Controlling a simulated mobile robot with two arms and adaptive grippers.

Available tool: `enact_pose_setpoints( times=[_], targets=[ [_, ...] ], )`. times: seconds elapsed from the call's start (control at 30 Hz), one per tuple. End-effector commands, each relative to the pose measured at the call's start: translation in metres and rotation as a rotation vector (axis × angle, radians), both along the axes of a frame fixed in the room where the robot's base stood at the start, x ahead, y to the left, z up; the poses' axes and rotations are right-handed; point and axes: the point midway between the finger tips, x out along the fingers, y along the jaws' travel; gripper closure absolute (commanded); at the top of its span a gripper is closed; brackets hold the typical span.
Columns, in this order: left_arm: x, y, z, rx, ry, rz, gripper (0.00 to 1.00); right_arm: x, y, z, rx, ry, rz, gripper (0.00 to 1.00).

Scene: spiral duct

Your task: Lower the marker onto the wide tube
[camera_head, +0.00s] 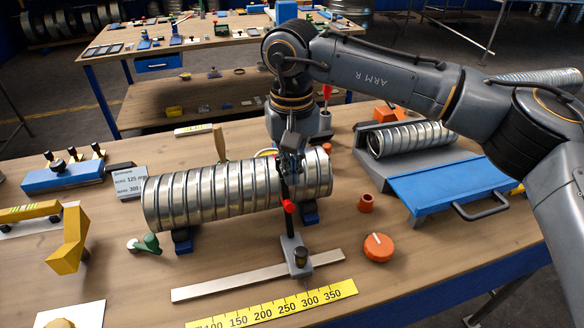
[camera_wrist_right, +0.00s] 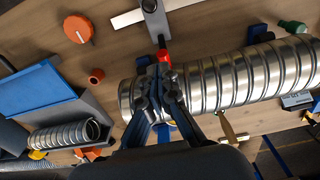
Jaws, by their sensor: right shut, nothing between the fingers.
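The wide tube (camera_head: 215,196) is a shiny ribbed metal spiral duct lying on dark blue supports; it also shows in the wrist view (camera_wrist_right: 235,80). The marker (camera_head: 289,207) is a small red piece on a dark arm, at the tube's front side near its right end. It shows red in the wrist view (camera_wrist_right: 163,56) beside the fingertips. Its arm belongs to a grey slider (camera_head: 297,258) on a flat metal rail (camera_head: 215,286). My right gripper (camera_head: 291,172) is shut and empty over the tube's right part, close to the marker arm. Whether the marker touches the tube cannot be told.
A yellow ruler (camera_head: 275,306) lies in front of the rail. An orange knob (camera_head: 378,247) and a small red-orange cup (camera_head: 366,203) stand at the right. Beyond them are a blue panel with a handle (camera_head: 450,186) and a narrower tube (camera_head: 411,139).

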Motion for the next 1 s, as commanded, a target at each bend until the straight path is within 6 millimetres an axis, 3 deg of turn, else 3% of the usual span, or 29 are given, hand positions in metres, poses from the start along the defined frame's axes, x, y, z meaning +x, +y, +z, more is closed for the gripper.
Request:
enact_pose_setpoints(
  times=[0.5,1.0],
  targets=[
    [0.000,0.000,0.037,0.000,0.000,0.000,0.60,0.000,0.000,0.054,0.000,0.000,0.000,1.00],
    [0.000,0.000,0.036,0.000,0.000,0.000,0.60,0.000,0.000,0.054,0.002,0.002,0.000,1.00]
  ],
)
